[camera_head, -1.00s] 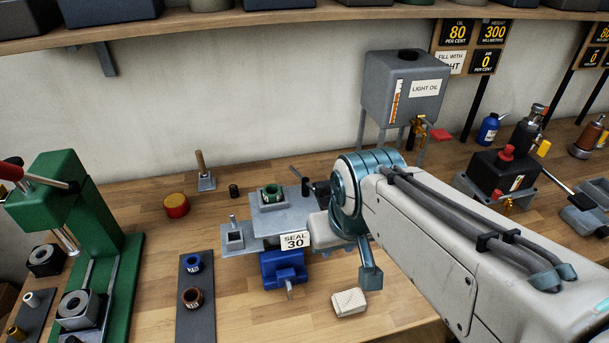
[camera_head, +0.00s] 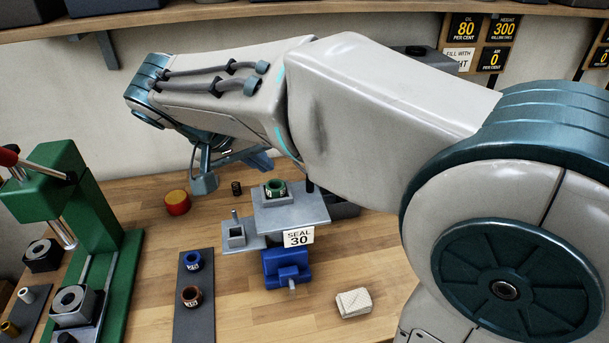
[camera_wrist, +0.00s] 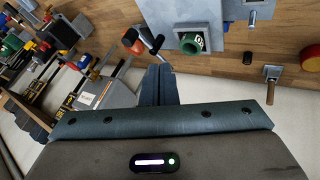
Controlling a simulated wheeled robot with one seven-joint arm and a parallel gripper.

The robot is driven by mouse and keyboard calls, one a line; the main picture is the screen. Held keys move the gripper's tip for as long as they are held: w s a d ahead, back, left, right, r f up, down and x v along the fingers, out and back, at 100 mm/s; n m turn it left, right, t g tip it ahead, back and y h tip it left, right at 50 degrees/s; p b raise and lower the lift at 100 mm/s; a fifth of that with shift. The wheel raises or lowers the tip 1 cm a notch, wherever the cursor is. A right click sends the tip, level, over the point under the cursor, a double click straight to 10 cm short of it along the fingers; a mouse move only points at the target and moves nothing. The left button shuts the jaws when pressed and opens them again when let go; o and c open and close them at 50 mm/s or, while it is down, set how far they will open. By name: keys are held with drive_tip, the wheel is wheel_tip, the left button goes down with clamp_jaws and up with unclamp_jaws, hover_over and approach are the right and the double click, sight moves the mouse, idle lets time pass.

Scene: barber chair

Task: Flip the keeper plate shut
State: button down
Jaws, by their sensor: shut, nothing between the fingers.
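The grey fixture (camera_head: 300,222) with the "SEAL 30" label (camera_head: 298,238) sits above a blue vise (camera_head: 285,268). A green ring (camera_head: 275,190) stands on a block on the fixture's top; it also shows in the wrist view (camera_wrist: 189,43). A smaller grey block with an upright pin (camera_head: 236,237) is at the fixture's left side. I cannot tell which grey part is the keeper plate. My gripper (camera_wrist: 160,72) is shut and empty in the wrist view, apart from the fixture. In the head view my arm reaches across behind the fixture, and its end is partly hidden.
A red and yellow round tin (camera_head: 177,203) and a small black cylinder (camera_head: 236,188) stand behind left. A green press (camera_head: 75,215) stands at the left. A dark strip (camera_head: 195,325) holds two rings. A folded cloth (camera_head: 353,303) lies front right. My arm hides the right side.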

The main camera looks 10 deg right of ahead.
idle(0.3)
drive_tip(key=p+x, duration=0.1)
drive_tip(key=x, duration=0.8)
drive_tip(key=shift+w+d+f+p, duration=0.15)
drive_tip(key=shift+d+f+p, duration=0.1)
drive_tip(key=shift+d+p, duration=0.1)
drive_tip(key=d+p, duration=0.1)
drive_tip(key=d, duration=0.2)
drive_tip(key=shift+s+d, duration=0.15)
drive_tip(key=shift+s, duration=0.05)
drive_tip(key=shift+d+f, duration=0.15)
drive_tip(key=shift+d, duration=0.15)
drive_tip(key=shift+d, duration=0.1)
